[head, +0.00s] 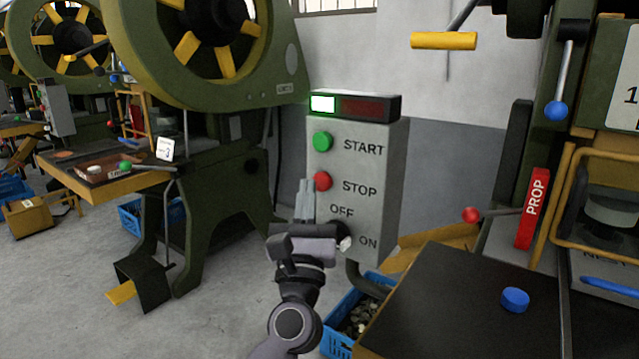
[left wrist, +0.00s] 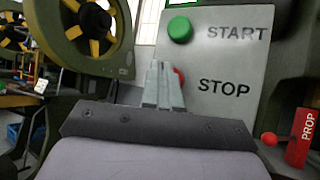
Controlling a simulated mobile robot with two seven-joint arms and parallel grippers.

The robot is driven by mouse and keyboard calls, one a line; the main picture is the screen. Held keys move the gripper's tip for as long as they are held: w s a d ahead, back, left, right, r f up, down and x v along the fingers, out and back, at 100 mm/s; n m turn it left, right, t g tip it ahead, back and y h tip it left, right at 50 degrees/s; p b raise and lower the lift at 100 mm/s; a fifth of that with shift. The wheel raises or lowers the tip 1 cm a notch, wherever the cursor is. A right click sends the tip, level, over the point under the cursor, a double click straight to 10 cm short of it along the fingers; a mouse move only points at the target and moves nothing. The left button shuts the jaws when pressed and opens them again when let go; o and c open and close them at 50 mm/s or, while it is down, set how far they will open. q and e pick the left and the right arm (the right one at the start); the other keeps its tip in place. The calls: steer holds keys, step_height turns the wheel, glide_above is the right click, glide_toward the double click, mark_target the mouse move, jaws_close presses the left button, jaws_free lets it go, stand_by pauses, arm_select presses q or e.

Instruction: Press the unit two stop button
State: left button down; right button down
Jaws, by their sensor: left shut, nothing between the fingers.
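A grey control box (head: 374,190) carries a green START button (head: 322,141), a red STOP button (head: 322,181) and an OFF/ON switch below, partly hidden by my gripper. My left gripper (head: 305,184) is shut and empty, its fingertips beside the STOP button's left edge in the head view. In the left wrist view the closed fingers (left wrist: 162,68) partly cover the red STOP button (left wrist: 180,76), and the green START button (left wrist: 179,29) shows above. I cannot tell whether the fingertips touch the button. No unit number is readable on the box. My right gripper is not in view.
A lamp bar (head: 355,107) atop the box has its green side lit. A green press (head: 215,130) stands left, another machine with a red PROP block (head: 532,208) right. A dark table (head: 460,305) and blue crate (head: 338,340) are near the box.

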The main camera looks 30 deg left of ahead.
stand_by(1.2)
arm_select(q)
steer(key=shift+w, duration=0.1)
steer(key=shift+w, duration=0.35)
steer(key=shift+w+b, duration=0.35)
steer(key=shift+w, duration=0.15)
stand_by(0.9)
steer(key=shift+s, duration=0.9)
